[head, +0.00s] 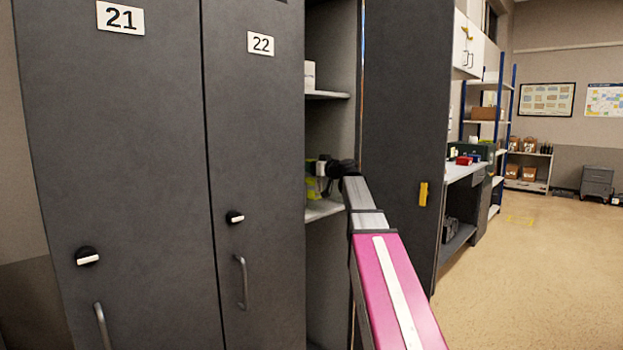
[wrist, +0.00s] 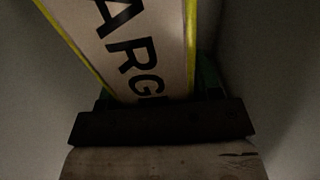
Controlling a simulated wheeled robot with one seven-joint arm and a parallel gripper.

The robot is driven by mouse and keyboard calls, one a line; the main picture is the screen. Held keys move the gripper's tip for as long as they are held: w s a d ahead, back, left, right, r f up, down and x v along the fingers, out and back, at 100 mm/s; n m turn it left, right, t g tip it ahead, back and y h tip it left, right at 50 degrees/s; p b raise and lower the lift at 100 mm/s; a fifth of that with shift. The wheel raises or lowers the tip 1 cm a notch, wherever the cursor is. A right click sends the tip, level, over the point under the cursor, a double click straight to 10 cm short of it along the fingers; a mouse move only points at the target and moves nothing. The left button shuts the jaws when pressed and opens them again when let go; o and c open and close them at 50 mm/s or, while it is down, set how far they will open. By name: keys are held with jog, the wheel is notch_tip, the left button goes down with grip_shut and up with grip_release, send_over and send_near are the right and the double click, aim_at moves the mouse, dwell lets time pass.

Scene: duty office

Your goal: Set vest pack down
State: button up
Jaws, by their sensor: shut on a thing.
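The vest pack (head: 312,190) shows as a yellow-green patch inside the open locker bay, just above a shelf (head: 322,209), partly hidden by the locker edge and my gripper. In the wrist view the vest pack (wrist: 150,45) fills the top middle, with a pale label, dark letters reading "ARG" and yellow edges. My gripper (head: 325,182) reaches into the bay and is shut on the pack. Its dark body crosses the bottom of the wrist view and hides the fingertips. I cannot tell whether the pack touches the shelf.
Grey locker doors 21 (head: 110,160) and 22 (head: 255,150) stand shut at left. An upper shelf (head: 327,95) carries a pale box (head: 309,76). A dark panel (head: 405,130) bounds the bay at right. The floor (head: 540,260) at right is clear.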

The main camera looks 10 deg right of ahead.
aim_at(312, 177)
notch_tip(312, 177, down, 4)
jog(key=shift+w+a+f, duration=0.1)
jog(key=shift+a+f, duration=0.05)
jog(key=shift+f, duration=0.05)
dwell(0.3)
jog(key=o, duration=1.3)
jog(key=v, duration=1.2)
